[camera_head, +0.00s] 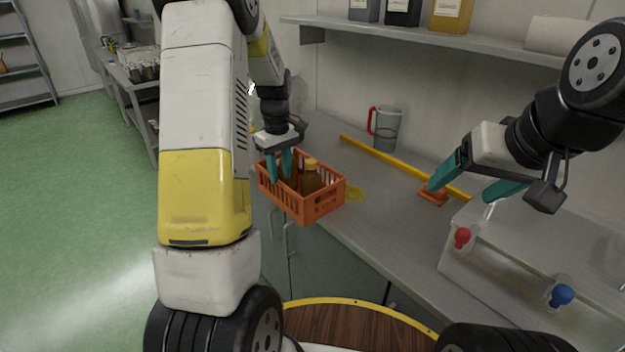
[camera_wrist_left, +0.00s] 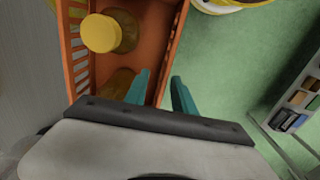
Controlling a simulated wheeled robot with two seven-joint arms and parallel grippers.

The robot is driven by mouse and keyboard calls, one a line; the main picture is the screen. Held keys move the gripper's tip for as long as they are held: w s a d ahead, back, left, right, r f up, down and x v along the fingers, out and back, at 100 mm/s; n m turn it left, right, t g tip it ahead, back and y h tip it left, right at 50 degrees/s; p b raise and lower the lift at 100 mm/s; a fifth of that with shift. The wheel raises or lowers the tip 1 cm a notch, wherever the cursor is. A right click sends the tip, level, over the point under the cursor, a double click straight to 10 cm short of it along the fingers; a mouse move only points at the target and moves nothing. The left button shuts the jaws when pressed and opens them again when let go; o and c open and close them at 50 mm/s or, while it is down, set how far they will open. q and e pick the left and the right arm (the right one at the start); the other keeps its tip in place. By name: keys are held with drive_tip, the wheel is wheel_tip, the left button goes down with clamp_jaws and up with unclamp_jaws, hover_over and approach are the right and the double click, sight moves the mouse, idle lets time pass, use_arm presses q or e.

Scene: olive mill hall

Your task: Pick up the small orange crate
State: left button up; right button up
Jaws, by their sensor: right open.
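The small orange crate (camera_head: 318,205) is at the counter's front edge in the head view, with its near left part out past the edge. I cannot tell if it rests on the counter. It holds yellow-capped bottles (camera_head: 311,180). My left gripper (camera_head: 279,168) points down at the crate's left end, its teal fingers close together. In the left wrist view, the fingers (camera_wrist_left: 160,90) are on either side of the orange crate wall (camera_wrist_left: 166,45), shut on it. A yellow cap (camera_wrist_left: 100,33) shows inside. My right gripper (camera_head: 465,188) is open and empty above the counter on the right.
A grey counter (camera_head: 385,215) carries a clear jug with a red handle (camera_head: 384,128), a yellow bar (camera_head: 400,163) and a grey stand with red and blue taps (camera_head: 500,255). A shelf (camera_head: 430,40) with bottles hangs above. Green floor (camera_head: 80,200) lies open to the left.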

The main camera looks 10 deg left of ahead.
sight(280, 204)
use_arm(q)
drive_tip(key=f, duration=0.6)
drive_tip(key=shift+s+a+f, duration=0.25)
drive_tip(key=shift+a+f, duration=0.1)
drive_tip(key=shift+f, duration=0.05)
clamp_jaws()
drive_tip(key=shift+w+r, duration=0.1)
drive_tip(key=shift+w, duration=0.05)
idle(0.9)
